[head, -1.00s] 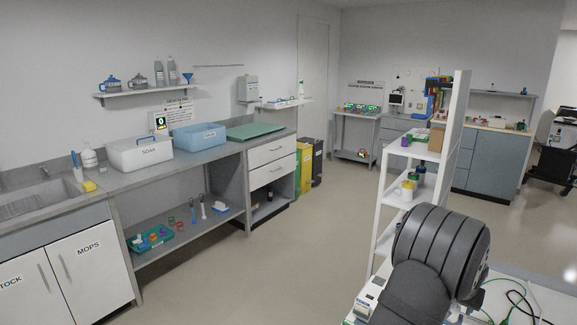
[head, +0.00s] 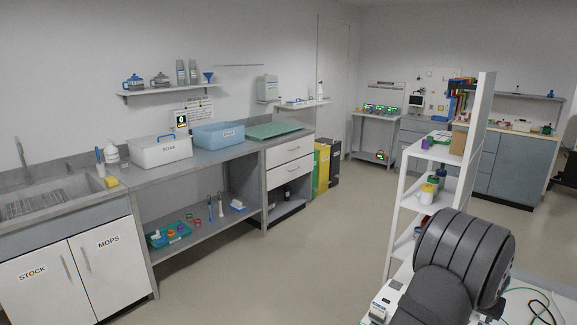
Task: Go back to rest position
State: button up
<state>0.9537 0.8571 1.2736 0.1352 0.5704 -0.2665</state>
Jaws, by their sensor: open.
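My gripper is not in view. Only a dark grey, ribbed part of my own arm shows at the lower right of the head view, in front of the white shelf unit (head: 486,105). What the gripper is near, and whether it holds anything, is hidden.
A long grey counter (head: 215,158) runs along the left wall with a white SOAK box (head: 160,153), a blue bin (head: 217,136) and a green mat (head: 273,130). A sink (head: 45,197) is at far left. The floor (head: 290,265) between counter and shelf unit is clear.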

jog(key=v, duration=1.5)
jog(key=x, duration=1.7)
jog(key=shift+w+d+r, duration=0.15)
jog(key=shift+r, duration=2.5)
